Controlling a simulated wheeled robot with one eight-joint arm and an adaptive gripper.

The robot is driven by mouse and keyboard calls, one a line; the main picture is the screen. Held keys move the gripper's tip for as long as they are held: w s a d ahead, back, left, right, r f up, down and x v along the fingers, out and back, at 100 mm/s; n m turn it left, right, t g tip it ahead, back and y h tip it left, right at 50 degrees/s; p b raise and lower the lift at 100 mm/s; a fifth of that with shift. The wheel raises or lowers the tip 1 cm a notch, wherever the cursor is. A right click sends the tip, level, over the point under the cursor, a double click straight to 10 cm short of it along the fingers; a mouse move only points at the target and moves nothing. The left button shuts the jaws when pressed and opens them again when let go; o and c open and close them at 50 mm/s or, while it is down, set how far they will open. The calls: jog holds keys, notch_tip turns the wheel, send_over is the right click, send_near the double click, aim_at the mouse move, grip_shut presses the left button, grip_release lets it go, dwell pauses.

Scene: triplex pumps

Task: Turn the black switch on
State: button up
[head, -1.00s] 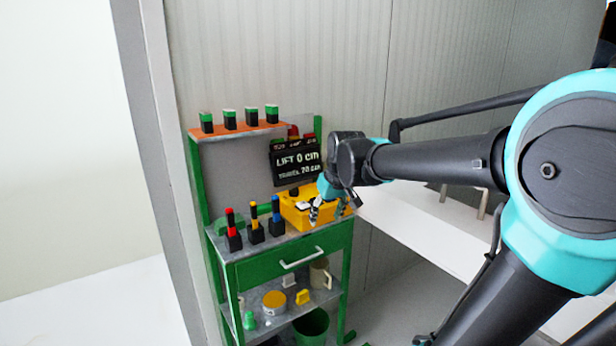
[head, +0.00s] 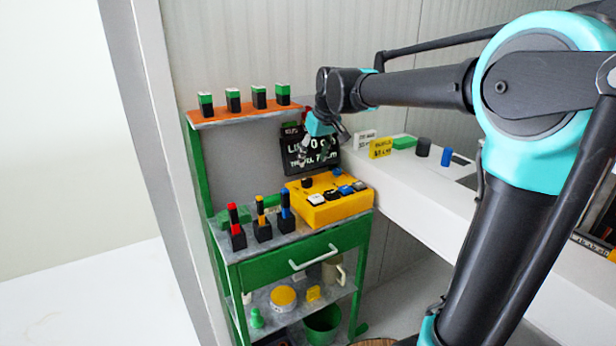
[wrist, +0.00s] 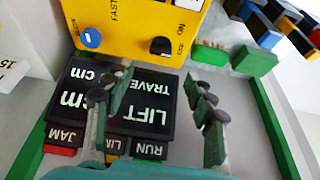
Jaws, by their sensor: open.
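The black switch (head: 307,183) is a small knob at the back left of the yellow control box (head: 330,211). In the wrist view the black switch (wrist: 160,46) sits beside ON and OFF labels; its exact setting is hard to tell. My gripper (head: 314,155) is open and empty, above and behind the box, in front of the black display. In the wrist view my gripper (wrist: 158,84) has its fingers spread to either side of the knob's line, apart from it.
The black display (wrist: 110,105) stands close behind the box. A blue knob (wrist: 91,38) is beside the switch. Several black blocks with coloured handles, such as the red one (head: 236,228), stand left of the box. An orange shelf (head: 245,114) is above. A white counter (head: 430,190) is at right.

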aim_at(307, 179)
jog(key=x, duration=0.9)
jog(key=c, duration=1.2)
jog(key=shift+o, duration=0.2)
jog(key=shift+n, duration=0.3)
jog(key=n+g, duration=0.1)
jog(key=n, duration=0.1)
jog(key=n+y, duration=0.1)
jog(key=n, duration=0.2)
jog(key=shift+w+d+n+g+y, duration=0.2)
jog(key=shift+n+g+y, duration=0.1)
jog(key=shift+g, duration=0.1)
jog(key=n+g, duration=0.2)
jog(key=n, duration=0.3)
jog(key=shift+n, duration=0.3)
